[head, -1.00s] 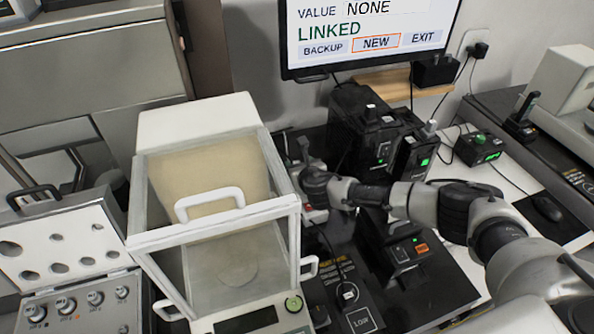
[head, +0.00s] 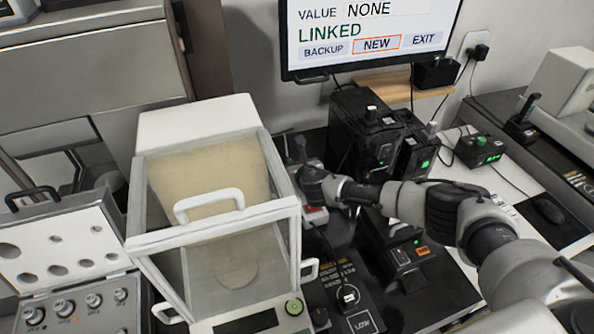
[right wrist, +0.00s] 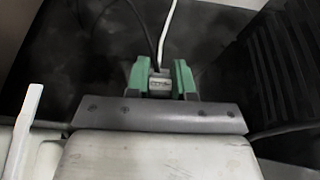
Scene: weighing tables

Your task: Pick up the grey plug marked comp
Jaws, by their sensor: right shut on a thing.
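My right gripper (right wrist: 161,80) shows in the right wrist view with its two green fingertips closed on a small grey plug (right wrist: 160,84). The plug has a pale mark on its face, too small to read. A white cable rises behind the plug, and a dark cable passes close by. In the head view my right arm reaches in from the right to behind the glass balance's right side, and the plug cannot be made out there. My left gripper is in neither view.
A glass-walled balance (head: 137,246) stands left of my right arm. Black boxes with green lights (head: 377,150) stand just behind the arm. A monitor (head: 365,60) reads LINKED. An open weight case (head: 62,290) is at the lower left. Cables run across the dark table.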

